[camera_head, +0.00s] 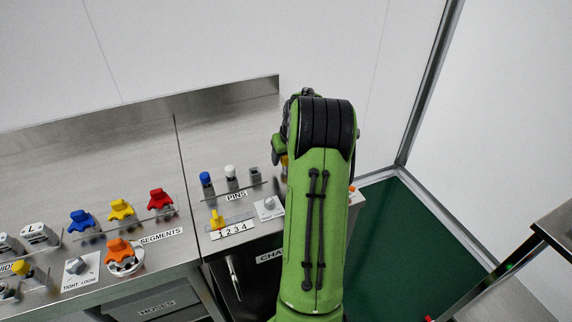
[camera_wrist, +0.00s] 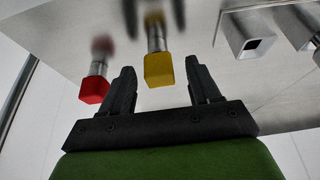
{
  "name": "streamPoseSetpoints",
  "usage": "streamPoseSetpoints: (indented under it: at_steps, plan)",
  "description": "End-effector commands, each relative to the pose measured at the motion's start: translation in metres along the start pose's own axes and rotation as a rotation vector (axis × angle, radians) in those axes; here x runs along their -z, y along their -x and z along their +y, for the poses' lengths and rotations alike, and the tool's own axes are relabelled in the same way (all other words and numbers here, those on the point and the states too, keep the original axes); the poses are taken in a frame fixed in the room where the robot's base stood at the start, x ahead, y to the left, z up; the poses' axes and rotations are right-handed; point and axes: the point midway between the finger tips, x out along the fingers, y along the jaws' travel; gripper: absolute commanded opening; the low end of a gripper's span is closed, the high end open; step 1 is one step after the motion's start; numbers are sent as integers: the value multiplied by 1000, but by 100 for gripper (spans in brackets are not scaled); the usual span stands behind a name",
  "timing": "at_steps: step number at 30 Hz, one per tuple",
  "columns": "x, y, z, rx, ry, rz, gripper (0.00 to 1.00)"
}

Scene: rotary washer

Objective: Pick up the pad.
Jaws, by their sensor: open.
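I cannot tell for sure which thing is the pad. In the wrist view my gripper (camera_wrist: 160,72) is open, with its two black fingers apart. A yellow-ended piece with a metal shank (camera_wrist: 158,68) shows between the fingertips; the fingers do not visibly touch it, and its depth is unclear. A red-ended piece (camera_wrist: 94,88) shows to the left of the left finger, outside the jaws. In the head view my green arm hides the gripper and most of what is at it; a small bit of yellow shows at the arm's left edge.
The steel bench (camera_head: 190,225) carries blue (camera_head: 82,221), yellow (camera_head: 121,210), red (camera_head: 160,200) and orange (camera_head: 119,250) knob-like pieces. Blue (camera_head: 206,180) and white (camera_head: 230,171) pins stand at the PINS label. An empty square metal socket (camera_wrist: 247,35) is right of the fingers. A green floor (camera_head: 400,250) lies right.

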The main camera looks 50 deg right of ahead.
Motion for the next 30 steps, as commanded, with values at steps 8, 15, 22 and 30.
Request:
streamPoseSetpoints:
  at_steps: [8,15,22,30]
  plan:
    - [0,-23,0,1,1,0,62]
    - [0,-22,0,0,0,0,31]
    - [0,-22,0,0,0,0,5]
    - [8,-4,0,-2,0,4,5]
